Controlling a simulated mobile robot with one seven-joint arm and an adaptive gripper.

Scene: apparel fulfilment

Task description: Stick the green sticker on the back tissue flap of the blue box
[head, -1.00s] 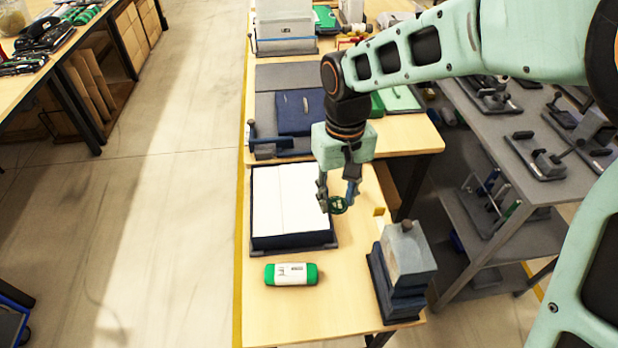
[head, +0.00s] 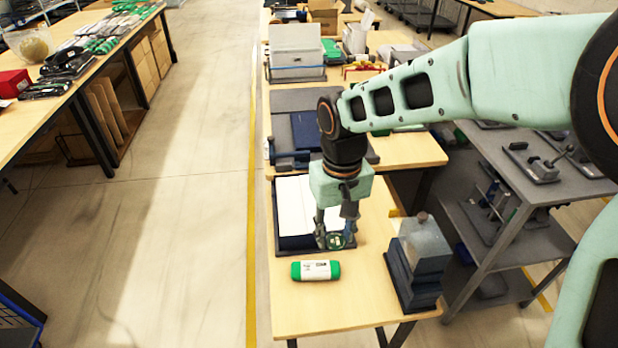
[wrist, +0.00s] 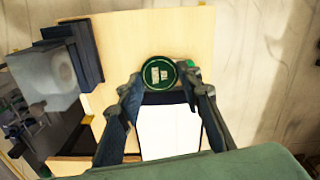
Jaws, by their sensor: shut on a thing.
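The blue box (head: 283,243) sits open on the light wooden table, with white tissue (head: 296,203) spread across its top. In the wrist view the tissue (wrist: 168,131) shows between my fingers, with the dark blue box rim along its upper edge. My gripper (head: 335,239) is shut on the round green sticker (head: 335,241), at the box's near right corner. In the wrist view the sticker (wrist: 158,73) lies flat between the fingertips, just past the box rim. My gripper hides part of the box's right side. I cannot tell whether the sticker touches anything below.
A green roll with a white label (head: 316,270) lies close in front of the box. A blue-handled fixture (head: 291,158) lies behind.

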